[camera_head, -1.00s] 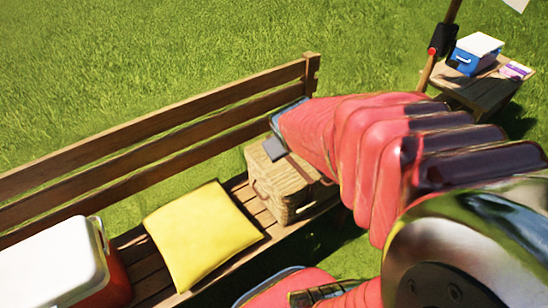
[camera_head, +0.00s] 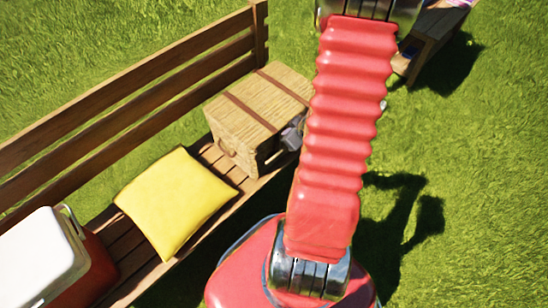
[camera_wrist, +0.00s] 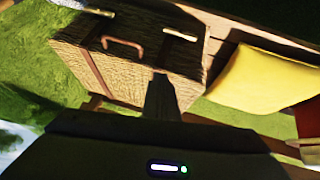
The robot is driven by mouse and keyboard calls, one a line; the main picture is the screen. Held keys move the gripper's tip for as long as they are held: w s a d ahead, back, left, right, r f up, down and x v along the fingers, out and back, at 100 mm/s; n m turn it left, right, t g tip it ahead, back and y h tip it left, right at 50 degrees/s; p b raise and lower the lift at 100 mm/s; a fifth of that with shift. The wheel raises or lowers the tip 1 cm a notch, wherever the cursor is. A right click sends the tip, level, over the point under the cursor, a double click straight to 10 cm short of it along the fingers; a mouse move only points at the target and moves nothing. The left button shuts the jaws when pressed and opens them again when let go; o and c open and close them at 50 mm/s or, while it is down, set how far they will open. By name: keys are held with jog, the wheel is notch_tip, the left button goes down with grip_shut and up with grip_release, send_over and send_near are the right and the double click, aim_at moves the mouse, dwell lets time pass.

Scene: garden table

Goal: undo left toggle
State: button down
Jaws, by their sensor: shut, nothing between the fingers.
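A wicker basket (camera_head: 245,113) with brown straps sits on the bench, its lid closed. In the wrist view the basket (camera_wrist: 62,62) fills the upper left, with a brown handle (camera_wrist: 122,44) and two pale peg-like toggles, one (camera_wrist: 98,11) near the top edge and one (camera_wrist: 180,35) nearer the cushion. The wrist picture looks turned upside down, so the toggle nearer the cushion appears to be the left one. My gripper (camera_wrist: 161,98) is shut and empty, close to the basket below that toggle in the picture. In the head view my gripper (camera_head: 292,136) is at the basket's front side, partly hidden by my arm.
A yellow cushion (camera_head: 176,202) lies beside the basket on the wooden bench (camera_head: 125,245). A red and white cooler (camera_head: 40,258) stands farther left. The bench backrest (camera_head: 130,95) runs behind them. A small table (camera_head: 425,38) is at the upper right. Grass lies open at right.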

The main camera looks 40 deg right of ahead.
jog(key=s+a+f+t+y, duration=0.1)
jog(key=s+a+f+y, duration=0.1)
jog(key=f, duration=0.4)
jog(key=shift+s+a+m+t, duration=0.3)
jog(key=shift+s+a+t, duration=0.15)
jog(key=shift+s, duration=0.35)
send_over(269, 159)
jog(key=s, duration=0.3)
notch_tip(269, 159, down, 7)
jog(key=shift+f, duration=2)
jog(key=shift+s+d, duration=0.1)
